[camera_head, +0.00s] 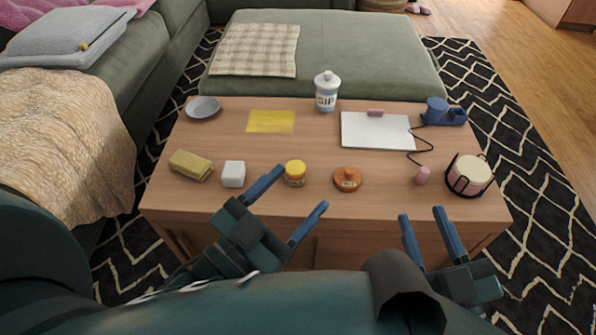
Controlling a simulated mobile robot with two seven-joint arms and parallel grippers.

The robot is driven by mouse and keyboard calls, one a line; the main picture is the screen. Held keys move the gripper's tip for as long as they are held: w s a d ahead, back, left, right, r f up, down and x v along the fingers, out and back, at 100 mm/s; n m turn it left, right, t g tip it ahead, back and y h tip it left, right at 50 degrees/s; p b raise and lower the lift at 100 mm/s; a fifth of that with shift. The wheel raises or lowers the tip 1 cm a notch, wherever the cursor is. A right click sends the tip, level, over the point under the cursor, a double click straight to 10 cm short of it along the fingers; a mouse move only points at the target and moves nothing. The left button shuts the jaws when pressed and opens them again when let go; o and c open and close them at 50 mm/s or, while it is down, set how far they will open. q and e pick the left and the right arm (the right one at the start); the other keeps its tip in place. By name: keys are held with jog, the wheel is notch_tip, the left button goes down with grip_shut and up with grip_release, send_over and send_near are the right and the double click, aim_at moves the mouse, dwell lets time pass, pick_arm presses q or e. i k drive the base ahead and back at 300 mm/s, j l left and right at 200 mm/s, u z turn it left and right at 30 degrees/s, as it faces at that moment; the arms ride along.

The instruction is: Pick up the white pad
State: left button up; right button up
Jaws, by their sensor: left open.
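A small white block (233,174), which may be the white pad, lies on the near left part of the wooden coffee table (250,205). A flat white clipboard-like sheet (377,130) with a pink clip lies at the back right of the table. My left gripper (298,190) is open and empty at the table's near edge, to the right of the white block and just in front of a yellow-lidded jar. My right gripper (421,214) is empty with its fingers apart, at the near edge further right. Neither gripper visibly touches anything.
A yellow sponge (190,166) lies left of the block. The jar (295,173), an orange round container (347,179) and a candle in a dark holder (469,175) stand to the right. A yellow sheet (271,121), grey bowl (203,108) and white canister (326,92) are further back.

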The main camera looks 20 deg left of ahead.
aim_at(233, 173)
jog(key=k, duration=1)
